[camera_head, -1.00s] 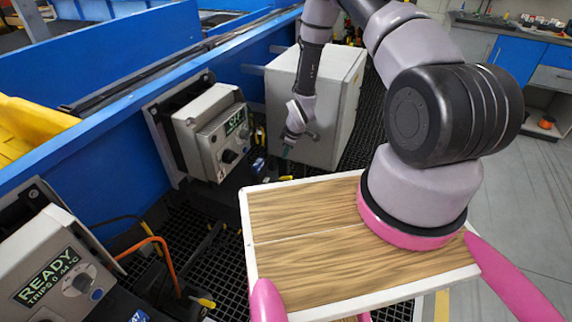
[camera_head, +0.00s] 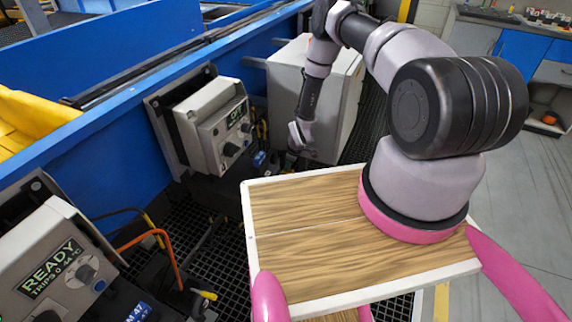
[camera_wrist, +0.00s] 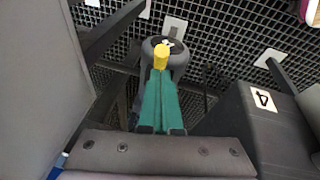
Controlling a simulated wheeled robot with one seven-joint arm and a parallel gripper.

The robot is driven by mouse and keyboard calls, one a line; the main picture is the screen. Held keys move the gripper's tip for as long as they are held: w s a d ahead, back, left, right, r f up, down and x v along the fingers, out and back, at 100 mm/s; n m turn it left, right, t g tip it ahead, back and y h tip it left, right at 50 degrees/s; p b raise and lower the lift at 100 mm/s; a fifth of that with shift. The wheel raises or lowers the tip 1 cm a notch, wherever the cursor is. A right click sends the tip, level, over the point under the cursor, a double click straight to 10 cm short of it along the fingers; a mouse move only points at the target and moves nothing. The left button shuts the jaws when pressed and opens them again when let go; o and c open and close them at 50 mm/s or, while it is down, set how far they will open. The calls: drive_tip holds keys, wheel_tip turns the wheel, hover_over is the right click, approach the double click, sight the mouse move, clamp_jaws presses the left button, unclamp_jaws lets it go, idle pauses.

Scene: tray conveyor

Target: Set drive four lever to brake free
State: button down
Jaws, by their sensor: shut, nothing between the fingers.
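In the wrist view, the green fingers of my gripper (camera_wrist: 160,85) are shut and empty. A yellow-tipped lever (camera_wrist: 161,57) shows just beyond the fingertips, in line with them; whether they touch is unclear. A round grey part (camera_wrist: 178,62) lies behind the tip. A dark housing (camera_wrist: 255,125) to the right carries a white label that looks like a 4. In the head view, my wrist reaches down beside the control box with the lit display (camera_head: 215,125); the fingertips and this lever are not clearly visible there.
My wood-topped tray (camera_head: 300,225) fills the foreground. A pale cabinet (camera_head: 335,95) stands behind my wrist. A second control box reading READY (camera_head: 55,265) is at lower left, near another yellow-tipped lever (camera_head: 205,295). The blue conveyor frame (camera_head: 110,150) runs along the left; floor at right is clear.

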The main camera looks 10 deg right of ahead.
sight(292, 171)
drive_tip(key=shift+d+f, duration=0.1)
drive_tip(key=shift+d, duration=0.05)
drive_tip(key=shift+s+d+f+t+y, duration=0.35)
drive_tip(key=shift+d+f+y, duration=0.05)
drive_tip(key=shift+f+y, duration=0.15)
drive_tip(key=shift+s+d+f+t+y, duration=0.3)
drive_tip(key=shift+d+f+t+y, duration=0.05)
drive_tip(key=shift+f+y, duration=0.15)
drive_tip(key=shift+f, duration=0.25)
drive_tip(key=f, duration=0.1)
drive_tip(key=d+f, duration=0.1)
drive_tip(key=shift+s+f, duration=0.3)
drive_tip(key=shift+r, duration=0.1)
drive_tip(key=shift+r, duration=0.7)
